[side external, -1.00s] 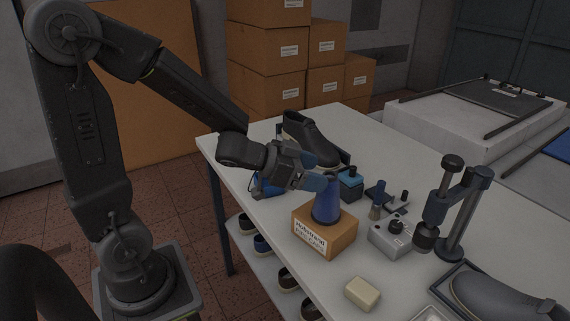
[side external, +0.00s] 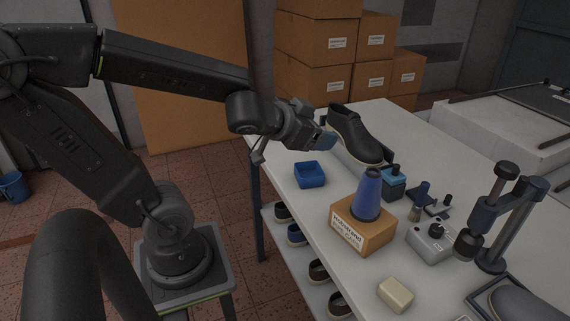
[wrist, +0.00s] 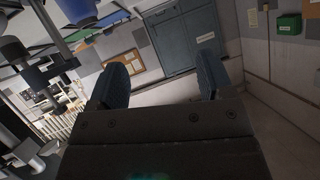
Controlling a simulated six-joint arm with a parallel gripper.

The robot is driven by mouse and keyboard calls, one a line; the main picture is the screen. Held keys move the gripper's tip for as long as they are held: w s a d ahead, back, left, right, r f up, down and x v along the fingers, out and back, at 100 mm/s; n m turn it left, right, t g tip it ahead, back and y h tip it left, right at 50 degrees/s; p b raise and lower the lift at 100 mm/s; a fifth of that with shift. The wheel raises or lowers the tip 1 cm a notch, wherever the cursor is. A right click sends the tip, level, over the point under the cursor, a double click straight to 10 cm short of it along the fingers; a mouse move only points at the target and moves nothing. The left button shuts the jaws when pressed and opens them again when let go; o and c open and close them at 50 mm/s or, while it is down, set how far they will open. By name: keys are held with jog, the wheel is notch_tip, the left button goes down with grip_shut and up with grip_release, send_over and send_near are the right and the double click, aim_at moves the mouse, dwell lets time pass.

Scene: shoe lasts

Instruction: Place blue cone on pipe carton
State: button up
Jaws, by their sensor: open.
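The blue cone (side external: 367,193) stands upright on top of the pipe carton (side external: 350,238), a small orange-brown box with a white label on the white table. My gripper (side external: 328,141) is up and to the left of the cone, apart from it, near the dark shoe. In the wrist view my gripper (wrist: 156,80) shows its two blue-grey fingers spread apart with nothing between them. A blue cone-like shape (wrist: 76,8) shows at the upper left of the wrist view.
A dark shoe (side external: 356,136) stands behind the cone. A blue tray (side external: 309,174) lies left of it. A teal bottle (side external: 393,182), a grey control box (side external: 430,241), a post stand (side external: 492,219) and a cream block (side external: 395,294) are nearby. Stacked cartons (side external: 328,45) stand behind the table.

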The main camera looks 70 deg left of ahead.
jog(key=s+d+g+h, duration=0.2)
jog(key=s+d+g, duration=0.4)
jog(key=s, duration=0.5)
jog(key=shift+d+f+g+h, duration=0.4)
jog(key=shift+d, duration=0.8)
